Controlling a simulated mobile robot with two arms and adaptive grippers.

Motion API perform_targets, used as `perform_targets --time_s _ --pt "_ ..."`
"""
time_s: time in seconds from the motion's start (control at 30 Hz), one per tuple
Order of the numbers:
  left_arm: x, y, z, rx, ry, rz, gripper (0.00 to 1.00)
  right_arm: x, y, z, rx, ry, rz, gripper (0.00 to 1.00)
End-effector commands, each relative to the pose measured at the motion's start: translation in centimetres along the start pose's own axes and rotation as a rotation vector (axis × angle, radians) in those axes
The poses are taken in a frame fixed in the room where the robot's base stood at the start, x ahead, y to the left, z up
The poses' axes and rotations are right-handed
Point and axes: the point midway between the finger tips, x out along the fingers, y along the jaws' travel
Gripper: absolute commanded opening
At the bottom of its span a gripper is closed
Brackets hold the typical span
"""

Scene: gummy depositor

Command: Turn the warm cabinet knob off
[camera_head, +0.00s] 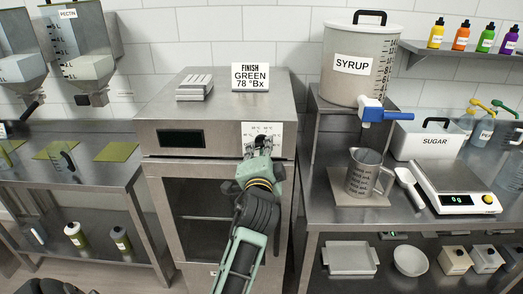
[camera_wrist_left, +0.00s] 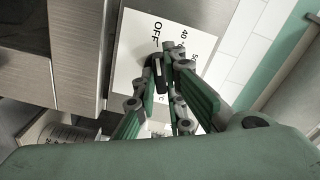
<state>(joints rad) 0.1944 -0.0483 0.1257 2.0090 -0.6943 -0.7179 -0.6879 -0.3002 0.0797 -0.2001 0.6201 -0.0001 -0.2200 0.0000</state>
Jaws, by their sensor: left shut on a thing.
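The warm cabinet (camera_head: 215,110) is a steel box with a dark display and a glass door, in the middle of the head view. Its knob plate (camera_head: 276,128) is white with temperature marks, at the right of the front panel. My left gripper (camera_head: 264,146) is at this plate and covers most of the knob. In the left wrist view the black knob (camera_wrist_left: 157,72) sits between the fingertips of my left gripper (camera_wrist_left: 165,70), which is shut on it. The word OFF shows on the plate (camera_wrist_left: 135,50) beside the knob. My right gripper is not in view.
A sign (camera_head: 249,77) and a stack of pale trays (camera_head: 195,87) stand on the cabinet top. To the right are a syrup tank (camera_head: 352,75) with a blue tap, a measuring jug (camera_head: 362,174) and a scale (camera_head: 455,187). Hoppers (camera_head: 85,45) stand at the left.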

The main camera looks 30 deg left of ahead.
Motion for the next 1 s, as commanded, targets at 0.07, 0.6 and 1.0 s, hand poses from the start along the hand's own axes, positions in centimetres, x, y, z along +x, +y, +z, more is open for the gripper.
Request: perform_targets --time_s 0.07,0.6,1.0 --pt "-0.02 0.27 0.09 -0.008 -0.003 0.006 0.00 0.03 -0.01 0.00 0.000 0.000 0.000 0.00" --pt "-0.01 0.19 0.07 -0.007 -0.002 0.005 0.28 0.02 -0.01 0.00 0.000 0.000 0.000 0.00" --pt "-0.74 0.18 0.04 -0.006 0.000 0.004 0.29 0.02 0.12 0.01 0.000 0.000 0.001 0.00"
